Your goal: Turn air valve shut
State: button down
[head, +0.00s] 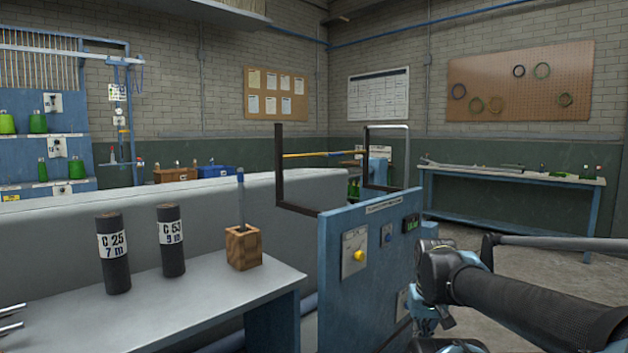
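No part in view is clearly marked as the air valve. A yellow knob (358,255) sits on a pale plate on the blue panel (335,300), right of centre. At the far left, a blue pipe (128,62) comes down the wall to small fittings (121,122) that look like an air line; any handle there is too small to make out. My gripper (424,326) is at the lower right, pointing down beside the blue panel's right edge, apart from the yellow knob in the picture. Its fingers are too dark and small to tell open from shut.
A grey table (190,305) at the front left bears two black cylinders (113,270) (172,255) and a wooden block (243,262) holding a pen-like tool. A dark upright frame (281,165) rises behind the panel. A workbench (510,176) stands at the back right, with open floor before it.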

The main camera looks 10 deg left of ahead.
aim_at(359, 256)
jog(key=z, duration=0.9)
jog(key=k, duration=1.6)
jog(key=u, duration=0.8)
jog(key=i, duration=1)
jog(key=z, duration=0.05)
